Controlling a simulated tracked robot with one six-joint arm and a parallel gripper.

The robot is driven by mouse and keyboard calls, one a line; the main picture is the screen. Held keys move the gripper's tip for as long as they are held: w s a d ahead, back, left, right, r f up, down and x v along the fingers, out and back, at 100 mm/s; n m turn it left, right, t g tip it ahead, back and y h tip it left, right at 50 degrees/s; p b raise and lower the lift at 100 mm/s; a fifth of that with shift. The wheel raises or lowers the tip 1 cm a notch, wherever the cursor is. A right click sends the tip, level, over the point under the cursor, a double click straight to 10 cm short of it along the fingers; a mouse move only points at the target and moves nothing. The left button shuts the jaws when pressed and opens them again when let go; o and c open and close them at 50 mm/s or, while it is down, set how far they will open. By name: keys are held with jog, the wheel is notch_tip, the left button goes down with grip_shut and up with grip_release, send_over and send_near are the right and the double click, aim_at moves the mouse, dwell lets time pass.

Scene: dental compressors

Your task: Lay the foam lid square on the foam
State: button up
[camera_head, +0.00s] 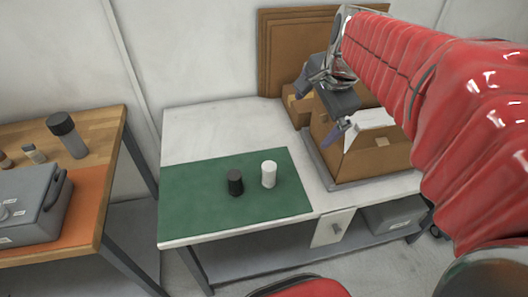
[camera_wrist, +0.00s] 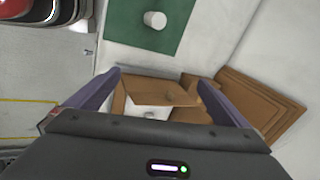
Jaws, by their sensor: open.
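An open brown cardboard box (camera_head: 345,165) stands at the right end of the white table. White foam (camera_head: 372,120) shows inside it, beside brown panels. In the wrist view a brown panel (camera_wrist: 150,90) with a small tan block (camera_wrist: 180,97) lies next to white foam (camera_wrist: 150,112). I cannot tell which piece is the lid, or whether it lies square. My gripper (camera_head: 322,108) is open above the box's left side, its fingers apart with nothing visibly held. In the wrist view its fingers (camera_wrist: 160,80) frame the box, and the gripper body hides the box's near part.
A green mat (camera_head: 205,205) carries a black cylinder (camera_head: 235,183) and a white cylinder (camera_head: 268,174). Flat brown cardboard sheets (camera_head: 275,50) lean on the wall behind the box. A wooden bench (camera_head: 100,125) with a grey case (camera_head: 35,205) stands left. The table's back left is clear.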

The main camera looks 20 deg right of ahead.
jog(key=s+a+f+n+t, duration=0.1)
jog(key=s+a+f+n, duration=0.3)
jog(key=s+a+n, duration=0.8)
jog(key=shift+s+a+f+n, duration=0.25)
jog(key=shift+a+n, duration=0.7)
jog(key=shift+n, duration=1.65)
jog(key=shift+s+r, duration=0.1)
